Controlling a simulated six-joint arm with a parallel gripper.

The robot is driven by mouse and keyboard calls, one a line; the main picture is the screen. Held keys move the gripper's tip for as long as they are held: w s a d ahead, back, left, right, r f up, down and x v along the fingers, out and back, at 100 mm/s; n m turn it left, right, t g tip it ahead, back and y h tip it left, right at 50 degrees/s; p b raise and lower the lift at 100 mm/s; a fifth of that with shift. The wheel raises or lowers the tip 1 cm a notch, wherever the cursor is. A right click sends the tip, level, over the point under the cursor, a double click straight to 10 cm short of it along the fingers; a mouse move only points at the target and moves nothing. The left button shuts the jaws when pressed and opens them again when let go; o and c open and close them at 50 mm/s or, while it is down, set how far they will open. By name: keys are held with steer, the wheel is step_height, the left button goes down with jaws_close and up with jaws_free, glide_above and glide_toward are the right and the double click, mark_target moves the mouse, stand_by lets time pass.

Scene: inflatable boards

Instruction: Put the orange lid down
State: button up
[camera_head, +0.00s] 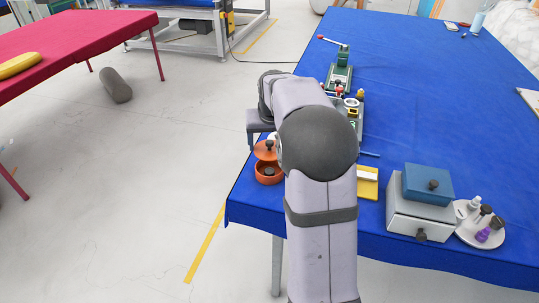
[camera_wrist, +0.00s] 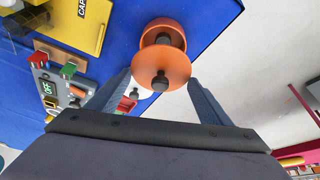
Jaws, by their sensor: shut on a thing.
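The orange lid (camera_wrist: 172,62) is a round disc with a dark knob, held between the two fingers of my gripper (camera_wrist: 159,79) in the wrist view. The lid (camera_head: 265,151) also shows in the head view, beside my arm, above an orange round container (camera_head: 268,181). In the wrist view the lid overlaps part of the container (camera_wrist: 162,24), and something dark shows inside it. The container stands near the left edge of the blue table. In the head view my arm hides most of my gripper. The gap between lid and container is hard to judge.
The blue table (camera_head: 430,80) holds a yellow box (camera_head: 368,187), a grey drawer box (camera_head: 418,214) with a blue block on top, and a white tray (camera_head: 486,240) of bottles. A device panel (camera_wrist: 50,87) with buttons is nearby. Open floor lies left of the table edge.

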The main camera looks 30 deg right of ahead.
mark_target(269, 142)
steer(key=shift+r, duration=1.6)
steer(key=shift+s+d+r, duration=0.1)
steer(key=shift+d+r, duration=0.15)
steer(key=shift+d, duration=0.1)
steer(key=s+d+r+m+p, duration=0.3)
steer(key=s+d+r+p, duration=0.1)
steer(key=s+d+r, duration=0.25)
steer(key=s+a+f+n+p, duration=0.1)
steer(key=s+a+f+n, duration=0.1)
steer(key=s+f, duration=0.6)
step_height(269, 142, down, 2)
steer(key=shift+f+n, duration=0.1)
steer(key=shift+n, duration=0.3)
steer(key=shift+s+a, duration=0.1)
